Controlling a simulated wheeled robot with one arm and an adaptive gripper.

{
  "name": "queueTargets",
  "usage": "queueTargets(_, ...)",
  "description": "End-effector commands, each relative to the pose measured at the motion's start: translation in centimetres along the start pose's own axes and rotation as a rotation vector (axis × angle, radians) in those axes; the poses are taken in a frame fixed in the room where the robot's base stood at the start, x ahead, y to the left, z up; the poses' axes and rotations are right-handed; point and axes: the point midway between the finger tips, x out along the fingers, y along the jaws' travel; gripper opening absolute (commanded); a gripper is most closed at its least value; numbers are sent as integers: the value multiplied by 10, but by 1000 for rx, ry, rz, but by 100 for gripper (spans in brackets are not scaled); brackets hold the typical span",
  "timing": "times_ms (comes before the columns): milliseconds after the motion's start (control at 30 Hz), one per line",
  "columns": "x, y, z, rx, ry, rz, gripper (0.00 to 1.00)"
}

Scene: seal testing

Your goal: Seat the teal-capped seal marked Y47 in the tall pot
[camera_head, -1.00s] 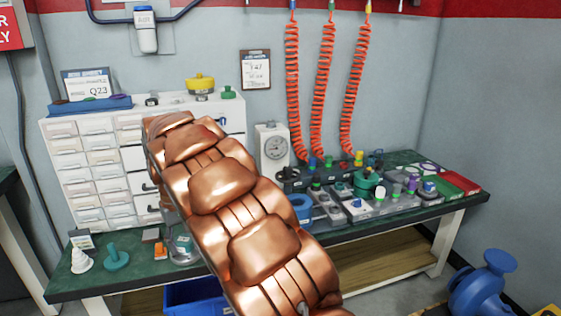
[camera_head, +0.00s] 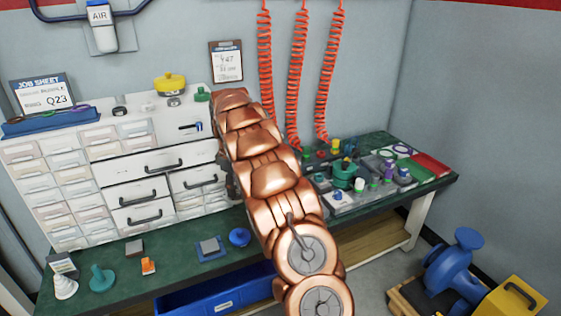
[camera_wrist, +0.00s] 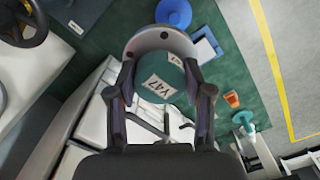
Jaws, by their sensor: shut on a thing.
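The teal-capped seal (camera_wrist: 160,88) shows in the wrist view with a white label reading Y47 on its cap. A broad grey rim shows around the cap's far side. My gripper (camera_wrist: 162,78) is shut on it, one finger on each side, and holds it over the bench beside the drawer cabinet. In the head view my arm hides the gripper and the seal. I cannot make out for sure which thing is the tall pot; a green pot-like part (camera_head: 345,172) stands among the fittings on the right of the bench.
The white drawer cabinet (camera_head: 130,165) stands at the back left. In front of it are a blue plate with a grey block (camera_head: 210,247), a blue round part (camera_head: 238,237), an orange piece (camera_head: 148,266) and a teal part (camera_head: 102,279).

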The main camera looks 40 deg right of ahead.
Motion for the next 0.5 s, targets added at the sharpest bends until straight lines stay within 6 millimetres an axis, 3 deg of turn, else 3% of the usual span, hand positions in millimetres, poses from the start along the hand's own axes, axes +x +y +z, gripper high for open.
queueTargets(33, -7, 20, 19, -31, 1, -3, 0)
queueTargets(200, -7, 66, 72, -164, 7, -6, 0)
queueTargets(300, -7, 85, 97, -225, 9, -5, 0)
queueTargets(500, -4, 103, 126, -293, 14, -4, 0)
